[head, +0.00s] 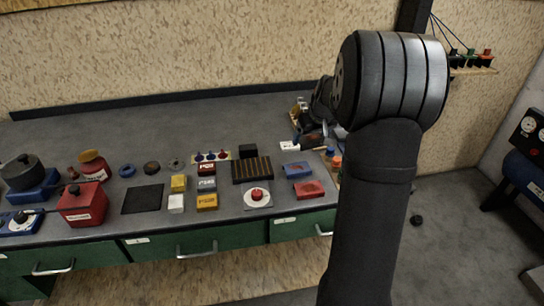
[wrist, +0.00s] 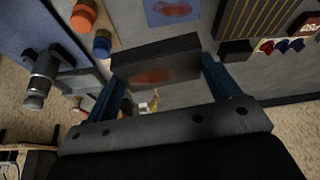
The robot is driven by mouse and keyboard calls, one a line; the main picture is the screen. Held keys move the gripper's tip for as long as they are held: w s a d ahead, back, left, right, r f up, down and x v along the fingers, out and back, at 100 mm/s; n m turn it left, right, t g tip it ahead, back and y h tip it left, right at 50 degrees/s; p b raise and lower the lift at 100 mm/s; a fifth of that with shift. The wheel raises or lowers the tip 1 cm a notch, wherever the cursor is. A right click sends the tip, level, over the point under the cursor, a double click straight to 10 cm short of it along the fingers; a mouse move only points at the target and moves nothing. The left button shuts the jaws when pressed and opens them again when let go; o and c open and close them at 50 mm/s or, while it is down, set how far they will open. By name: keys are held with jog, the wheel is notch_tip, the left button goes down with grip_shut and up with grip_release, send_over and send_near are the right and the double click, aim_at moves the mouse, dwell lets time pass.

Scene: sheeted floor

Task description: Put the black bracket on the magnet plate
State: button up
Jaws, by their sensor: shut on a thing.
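My gripper (wrist: 166,82) shows in the wrist view with two blue fingers. It is shut on a dark block-shaped piece, which I take as the black bracket (wrist: 187,51); it has a rusty-orange patch on its face. The piece is held between the fingertips, above the bench. The magnet plate (head: 252,169) looks to be the dark plate with yellowish stripes on the bench; it also shows at the top of the wrist view (wrist: 262,18), apart from the held piece. In the head view my gripper is near the bench's back right, and the held piece is hard to make out.
A small black block (head: 248,150) stands behind the striped plate, near a strip of coloured pins (head: 211,156). Blue (head: 296,170) and red (head: 309,189) blocks lie to its right. A white disc with a red knob (head: 257,196) sits in front. Several small blocks stand left.

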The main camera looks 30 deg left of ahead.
jog(key=s+a+r+n, duration=0.1)
jog(key=s+a+n, duration=0.2)
jog(key=s+a, duration=0.35)
jog(key=g, duration=0.1)
send_over(250, 165)
jog(key=d, duration=0.2)
jog(key=f, duration=0.6)
jog(key=shift+s+a+f, duration=0.2)
jog(key=shift+s, duration=0.2)
jog(key=shift+f, duration=0.25)
jog(key=shift+f+y, duration=0.3)
jog(key=shift+f, duration=1.4)
jog(key=shift+f, duration=0.1)
jog(key=o, duration=1.1)
jog(key=shift+f, duration=0.1)
jog(key=shift+c, duration=0.2)
jog(key=v, duration=1.2)
